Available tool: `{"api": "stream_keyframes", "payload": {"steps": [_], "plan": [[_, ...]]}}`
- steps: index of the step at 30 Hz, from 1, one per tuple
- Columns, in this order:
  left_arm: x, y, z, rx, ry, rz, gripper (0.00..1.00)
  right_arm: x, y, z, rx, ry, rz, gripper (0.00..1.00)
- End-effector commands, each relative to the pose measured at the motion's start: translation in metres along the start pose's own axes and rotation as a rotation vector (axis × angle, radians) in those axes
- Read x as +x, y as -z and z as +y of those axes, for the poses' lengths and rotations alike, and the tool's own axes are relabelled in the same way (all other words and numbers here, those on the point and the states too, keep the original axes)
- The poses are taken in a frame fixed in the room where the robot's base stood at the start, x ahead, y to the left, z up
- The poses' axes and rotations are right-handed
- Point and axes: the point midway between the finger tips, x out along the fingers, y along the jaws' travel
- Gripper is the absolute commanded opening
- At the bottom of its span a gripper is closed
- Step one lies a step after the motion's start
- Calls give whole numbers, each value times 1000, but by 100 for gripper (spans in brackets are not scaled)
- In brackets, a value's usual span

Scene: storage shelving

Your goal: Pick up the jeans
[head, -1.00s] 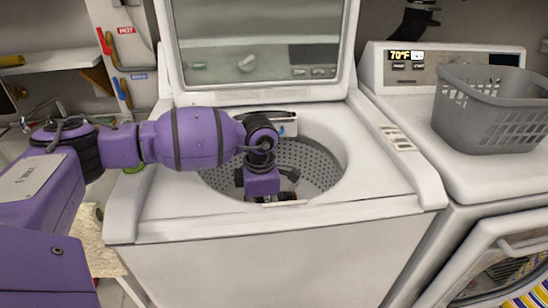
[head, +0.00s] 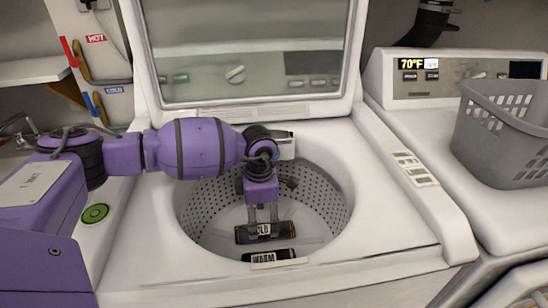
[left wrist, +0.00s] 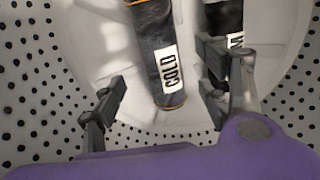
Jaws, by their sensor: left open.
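The washer's round perforated drum (head: 325,210) holds two dark, roll-shaped items. One roll (head: 243,235) has a white COLD label and an orange-brown edge; it also shows in the left wrist view (left wrist: 150,35). The other roll (head: 285,254) has a WARM label and lies nearer the drum's front rim; part of it shows in the left wrist view (left wrist: 222,18). I cannot tell which, if either, is the jeans. My left gripper (head: 263,214) points down into the drum, open above the COLD roll. In the wrist view, that roll lies between its fingers. My right gripper is not in view.
The washer's lid (head: 250,55) stands open behind the drum. A grey basket (head: 505,145) sits on the neighbouring machine at right. The drum's rim surrounds my left gripper. A green disc (head: 95,213) is at the left.

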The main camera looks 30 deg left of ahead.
Motion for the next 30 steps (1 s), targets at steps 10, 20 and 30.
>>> {"api": "stream_keyframes", "payload": {"steps": [10,20,30], "plan": [[45,-6,-2,-2,2,2,68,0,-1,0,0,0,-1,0],[45,-6,-2,-2,1,1,50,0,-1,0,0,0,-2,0],[44,-6,-2,-2,1,1,6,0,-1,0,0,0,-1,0]]}}
